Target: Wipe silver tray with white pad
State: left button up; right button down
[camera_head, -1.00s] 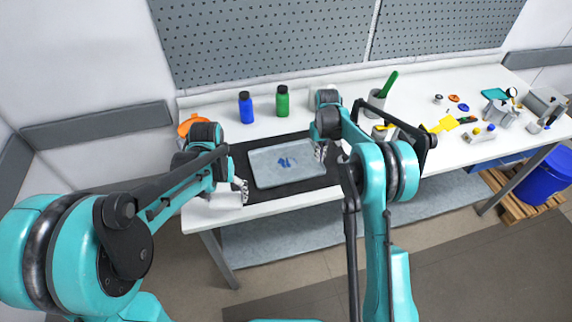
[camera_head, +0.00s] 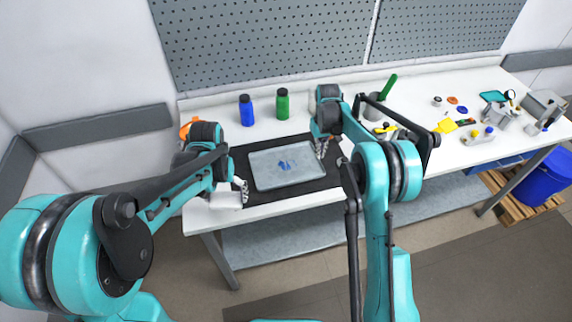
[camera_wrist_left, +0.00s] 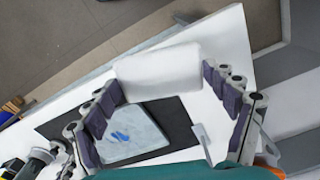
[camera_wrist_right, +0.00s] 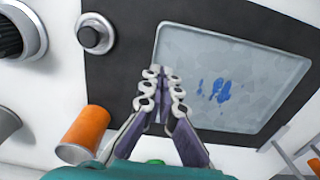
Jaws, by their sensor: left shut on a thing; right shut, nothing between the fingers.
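The silver tray (camera_head: 262,181) lies flat on a black mat (camera_head: 258,195), with blue marks on its surface; it also shows in the left wrist view (camera_wrist_left: 150,143) and right wrist view (camera_wrist_right: 285,65). My left gripper (camera_head: 240,190) is shut on the white pad (camera_wrist_left: 158,72), a thick soft block held between its fingers. The pad (camera_head: 226,200) is left of the tray, by the table's front edge, apart from the tray. My right gripper (camera_wrist_right: 163,78) is shut and empty; in the head view (camera_head: 322,150) it is by the tray's right end.
A blue bottle (camera_head: 246,111) and a green bottle (camera_head: 282,104) stand behind the mat. An orange cup (camera_wrist_right: 85,132) and a round knob-like piece (camera_wrist_right: 95,33) show in the right wrist view. Yellow pieces (camera_head: 446,126) and other small items lie farther right.

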notch_tip(320, 180, up, 2)
jog(key=shift+r+p, duration=0.1)
jog(key=shift+p, duration=0.3)
notch_tip(320, 180, up, 12)
dwell(0.4)
